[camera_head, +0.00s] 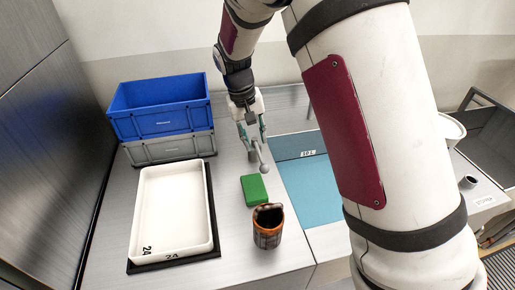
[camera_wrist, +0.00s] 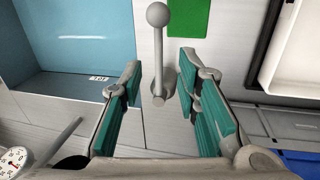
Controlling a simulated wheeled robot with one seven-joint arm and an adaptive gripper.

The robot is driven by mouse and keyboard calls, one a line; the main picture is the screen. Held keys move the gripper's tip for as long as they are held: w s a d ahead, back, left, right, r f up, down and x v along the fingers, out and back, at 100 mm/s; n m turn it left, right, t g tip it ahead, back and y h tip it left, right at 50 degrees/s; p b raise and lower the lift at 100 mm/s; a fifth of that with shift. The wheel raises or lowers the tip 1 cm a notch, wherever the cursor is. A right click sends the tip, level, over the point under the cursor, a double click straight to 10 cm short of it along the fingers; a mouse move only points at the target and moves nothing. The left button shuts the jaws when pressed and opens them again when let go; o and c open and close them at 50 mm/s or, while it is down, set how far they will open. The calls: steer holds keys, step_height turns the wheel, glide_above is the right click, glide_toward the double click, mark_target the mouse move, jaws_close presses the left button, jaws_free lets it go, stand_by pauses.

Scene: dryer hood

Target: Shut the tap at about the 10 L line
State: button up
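The tap's grey lever with a ball knob (camera_head: 264,168) stands on the counter beside the basin. In the wrist view the lever (camera_wrist: 158,50) runs from its round base up to the ball. My gripper (camera_head: 249,127) is at the lever's base end. In the wrist view my gripper (camera_wrist: 162,78) is open, with teal pads on both sides of the lever and gaps visible. The basin (camera_head: 290,145) holds blue water (camera_head: 312,190), also seen in the wrist view (camera_wrist: 75,35). A small label (camera_head: 308,153) is on its wall, apparently "10 L". Whether water runs is not visible.
A white tray (camera_head: 136,225) lies to the left. A blue crate (camera_head: 165,124) sits on a grey crate (camera_head: 170,148) behind it. A dial (camera_wrist: 14,160) shows in the wrist view.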

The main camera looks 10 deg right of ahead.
steer(key=r, duration=0.2)
steer(key=a+r, duration=0.1)
steer(key=r, duration=0.2)
steer(key=shift+r, duration=0.15)
steer(key=s+d+r+t+y, duration=0.1)
steer(key=s+d+r, duration=0.2)
steer(key=s+r, duration=0.4)
steer(key=s+d+r+t+y, duration=0.1)
steer(key=s+d+r+t, duration=0.1)
steer(key=s+r, duration=0.45)
steer(key=s+d+r+t, duration=0.1)
steer(key=s+d+t, duration=0.1)
steer(key=s, duration=1.3)
steer(key=shift+t, duration=0.3)
